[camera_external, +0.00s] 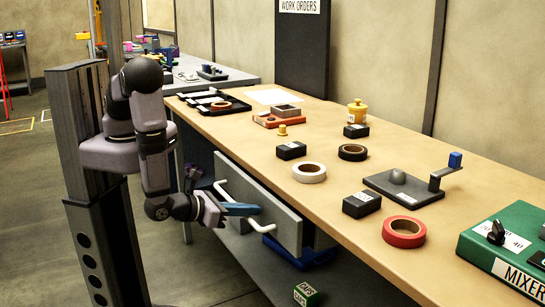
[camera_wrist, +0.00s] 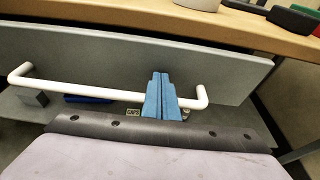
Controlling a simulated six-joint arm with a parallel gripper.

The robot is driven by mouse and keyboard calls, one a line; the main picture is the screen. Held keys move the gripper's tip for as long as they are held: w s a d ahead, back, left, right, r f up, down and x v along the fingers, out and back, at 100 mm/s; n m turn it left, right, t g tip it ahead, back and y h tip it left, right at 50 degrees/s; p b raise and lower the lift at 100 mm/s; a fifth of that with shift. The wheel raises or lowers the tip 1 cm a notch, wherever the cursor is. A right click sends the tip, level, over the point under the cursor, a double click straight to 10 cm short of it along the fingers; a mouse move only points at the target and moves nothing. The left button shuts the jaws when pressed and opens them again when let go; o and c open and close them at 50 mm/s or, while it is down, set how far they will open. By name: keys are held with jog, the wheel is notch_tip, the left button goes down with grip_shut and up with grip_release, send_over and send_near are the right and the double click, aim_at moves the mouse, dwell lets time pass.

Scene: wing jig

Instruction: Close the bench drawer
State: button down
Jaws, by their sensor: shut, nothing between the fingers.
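The bench drawer (camera_external: 288,229) has a grey front panel and hangs under the wooden bench top. Its front stands out from the bench, with a dark gap behind its upper edge. In the wrist view the grey front (camera_wrist: 130,62) spans the picture, with a white bar handle (camera_wrist: 75,89) across it. The white handle (camera_external: 222,190) also shows in the external view. My gripper (camera_external: 258,209) is shut and empty, its blue fingers pointing at the drawer front. In the wrist view the shut fingertips (camera_wrist: 160,76) overlap the handle near its right end; contact is unclear.
The bench top (camera_external: 330,205) above the drawer holds tape rolls, black boxes and a green mixer box (camera_external: 510,247). A blue bin (camera_external: 300,253) and a green block (camera_external: 307,293) sit on the lower shelf. The floor to the left is open.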

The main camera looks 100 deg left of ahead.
aim_at(261, 204)
jog(key=w+a, duration=0.2)
jog(key=shift+w+a+b, duration=0.35)
jog(key=shift+w+a, duration=0.25)
jog(key=shift+r, duration=0.2)
jog(key=shift+d+r, duration=0.1)
jog(key=shift+s+d+r+p, duration=0.1)
jog(key=shift+s+d+p, duration=0.2)
jog(key=shift+d, duration=0.05)
jog(key=p+v, duration=0.2)
jog(key=v, duration=0.7)
jog(key=shift+s, duration=0.15)
